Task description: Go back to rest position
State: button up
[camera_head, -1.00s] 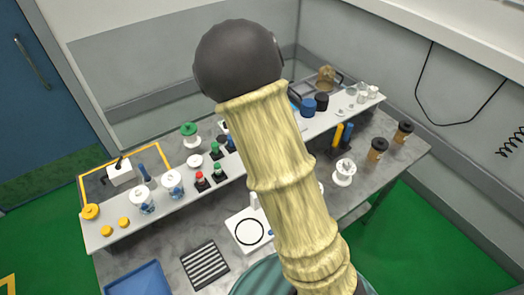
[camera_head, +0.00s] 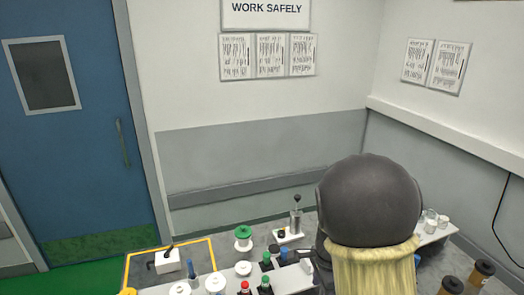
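My arm rises at the lower right of the head view, with its dark round joint and yellowish covered link in front of the bench. My gripper is not seen; whether it is hidden behind the arm or outside the picture I cannot tell. The bench (camera_head: 218,252) shows along the bottom edge, partly hidden by my arm.
On the bench stand a green-topped white item (camera_head: 243,238), a metal lever device (camera_head: 295,220), a white box (camera_head: 167,262), small bottles with red (camera_head: 245,288) and green caps, and brown cups (camera_head: 482,272) at right. A blue door (camera_head: 90,130) is at left.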

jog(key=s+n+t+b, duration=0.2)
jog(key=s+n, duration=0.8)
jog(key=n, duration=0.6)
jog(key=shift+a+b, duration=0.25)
jog(key=shift+b, duration=0.35)
